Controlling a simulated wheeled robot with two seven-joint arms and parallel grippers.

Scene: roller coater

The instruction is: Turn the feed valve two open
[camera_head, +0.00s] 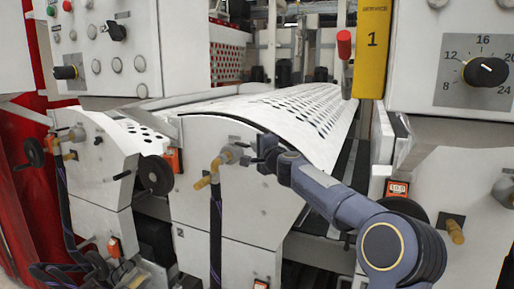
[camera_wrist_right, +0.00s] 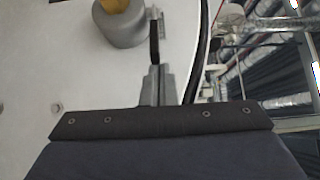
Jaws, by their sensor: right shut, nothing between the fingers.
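A valve (camera_head: 230,155) with a grey round body and a yellow-brown fitting sits on the white side panel of the middle machine unit. A dark hose hangs below its fitting. I cannot read a label naming it feed valve two. My right gripper (camera_head: 256,157) is just right of this valve, fingers shut with nothing between them. In the right wrist view the grey valve body (camera_wrist_right: 120,27) is at the top, and the shut fingers (camera_wrist_right: 155,75) are close to a thin dark part beside it. Whether they touch is unclear. My left gripper is out of view.
A similar valve (camera_head: 72,135) with a hose is on the left unit. A black handwheel (camera_head: 155,175) stands between the units. A perforated white sheet (camera_head: 290,105) covers the rollers.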

